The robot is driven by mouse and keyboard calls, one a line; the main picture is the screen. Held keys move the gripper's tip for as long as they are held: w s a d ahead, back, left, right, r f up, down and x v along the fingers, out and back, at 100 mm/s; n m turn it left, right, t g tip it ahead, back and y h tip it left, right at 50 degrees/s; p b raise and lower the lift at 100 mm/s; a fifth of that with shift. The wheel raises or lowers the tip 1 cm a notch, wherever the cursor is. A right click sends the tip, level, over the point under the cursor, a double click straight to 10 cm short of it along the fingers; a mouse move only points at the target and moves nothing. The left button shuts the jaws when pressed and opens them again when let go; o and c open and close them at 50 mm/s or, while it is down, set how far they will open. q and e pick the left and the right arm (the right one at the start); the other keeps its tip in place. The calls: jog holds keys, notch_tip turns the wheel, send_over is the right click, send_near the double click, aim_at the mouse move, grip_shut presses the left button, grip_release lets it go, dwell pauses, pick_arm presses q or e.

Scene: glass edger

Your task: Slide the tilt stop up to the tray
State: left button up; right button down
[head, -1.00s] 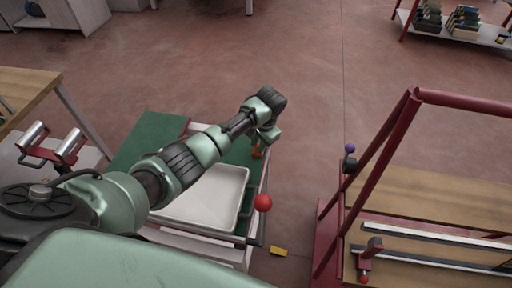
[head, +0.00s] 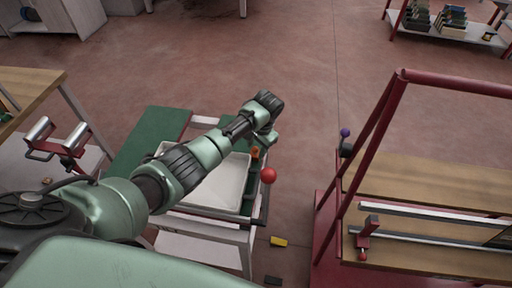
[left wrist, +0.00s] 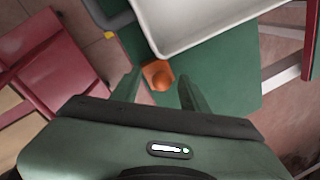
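The tilt stop appears to be a small orange block with a round knob (left wrist: 158,76) on the green surface (left wrist: 215,75), beside the tray's corner. It is partly visible in the head view (head: 255,153), just below my left gripper (head: 266,140). The pale tray (head: 228,186) lies at the left of the stop in the head view. In the left wrist view the tray (left wrist: 190,22) is just beyond the block, with a small gap apparent. My left gripper (left wrist: 158,88) is open, its fingers either side of the block; I see no contact. My right gripper is not in view.
A red ball knob (head: 269,175) stands at the cart's right edge. A red-framed bench (head: 430,180) is to the right, across a strip of floor. A yellow block (head: 279,241) lies on the floor. A roller stand (head: 55,142) is at the left.

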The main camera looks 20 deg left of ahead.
pick_arm(q)
jog(key=shift+r, duration=0.4)
notch_tip(320, 180, up, 7)
jog(key=d, duration=0.1)
jog(key=shift+s+d+b, duration=0.2)
jog(key=shift+s+b, duration=0.05)
jog(key=shift+b, duration=0.15)
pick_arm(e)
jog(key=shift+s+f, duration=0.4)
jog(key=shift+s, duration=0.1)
pick_arm(q)
jog(key=shift+f, duration=0.1)
